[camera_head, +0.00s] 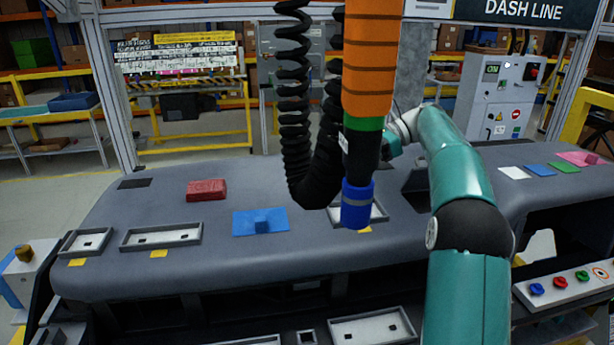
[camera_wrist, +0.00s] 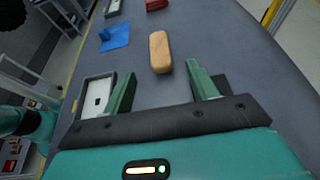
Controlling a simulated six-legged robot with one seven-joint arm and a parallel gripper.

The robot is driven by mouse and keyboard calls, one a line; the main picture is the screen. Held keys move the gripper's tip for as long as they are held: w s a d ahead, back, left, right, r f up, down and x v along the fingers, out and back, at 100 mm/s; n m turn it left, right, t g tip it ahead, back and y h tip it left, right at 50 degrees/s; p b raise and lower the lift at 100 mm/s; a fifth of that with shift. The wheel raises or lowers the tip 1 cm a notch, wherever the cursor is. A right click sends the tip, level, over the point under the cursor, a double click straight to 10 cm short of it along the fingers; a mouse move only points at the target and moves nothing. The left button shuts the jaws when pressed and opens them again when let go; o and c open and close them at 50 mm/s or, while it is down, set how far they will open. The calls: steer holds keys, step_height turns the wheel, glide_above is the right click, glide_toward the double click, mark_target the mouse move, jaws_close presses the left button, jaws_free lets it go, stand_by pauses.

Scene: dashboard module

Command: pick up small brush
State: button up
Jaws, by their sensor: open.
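A tan, rounded oblong piece (camera_wrist: 160,52), which looks like the wooden back of the small brush, lies on the grey dashboard in the wrist view. No bristles show. My gripper (camera_wrist: 161,72) is open, with its two green fingers spread and nothing between them. The tan piece is just beyond the fingertips, roughly centred between them and apart from both. In the head view my teal arm reaches over the dashboard; the hanging orange and black tool hides the gripper and the tan piece.
The hanging tool (camera_head: 367,90) and coiled black hose (camera_head: 295,110) hang close to my arm. A blue piece (camera_head: 260,222), a red block (camera_head: 206,189) and recessed trays (camera_head: 161,236) are on the dashboard (camera_head: 330,262). Coloured pads (camera_head: 538,170) lie at its right.

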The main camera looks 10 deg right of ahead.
mark_target(313, 173)
steer(key=x, duration=0.6)
steer(key=shift+s+a+f, duration=0.1)
steer(key=shift+s+a, duration=0.15)
steer(key=shift+s, duration=0.05)
steer(key=shift+w+x, duration=0.1)
steer(key=shift+x, duration=1.25)
steer(key=shift+w+x, duration=0.15)
steer(key=shift+x, duration=1.15)
steer(key=c, duration=1.1)
steer(key=shift+o, duration=0.2)
